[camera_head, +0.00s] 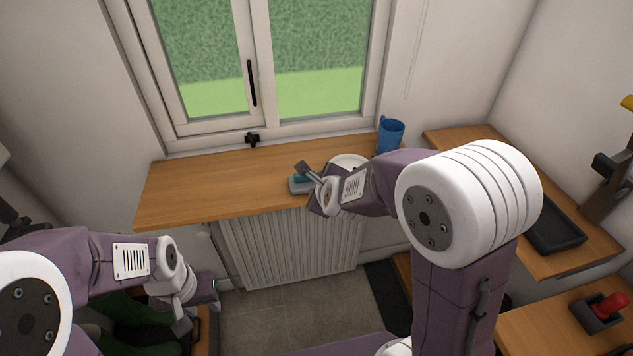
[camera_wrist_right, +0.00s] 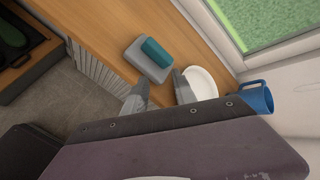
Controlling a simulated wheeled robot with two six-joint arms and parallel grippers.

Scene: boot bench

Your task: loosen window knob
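The window knob (camera_head: 252,139) is a small black cross-shaped knob at the bottom of the window frame, just above the back edge of the wooden sill. Nothing touches it. My right gripper (camera_head: 308,186) is over the front of the sill, to the right of and nearer than the knob. In the right wrist view its two fingers (camera_wrist_right: 159,92) stand apart with nothing between them. My left gripper (camera_head: 196,309) hangs low at the bottom left, well below the sill, near green boots; its finger gap is not clear. The knob is not in the wrist view.
A grey block with a teal top (camera_wrist_right: 150,58) lies on the sill (camera_head: 200,185) just beyond my right fingers. A white plate (camera_wrist_right: 201,82) and a blue mug (camera_head: 390,135) are farther right. The black window handle (camera_head: 252,83) is above the knob. The sill's left part is clear.

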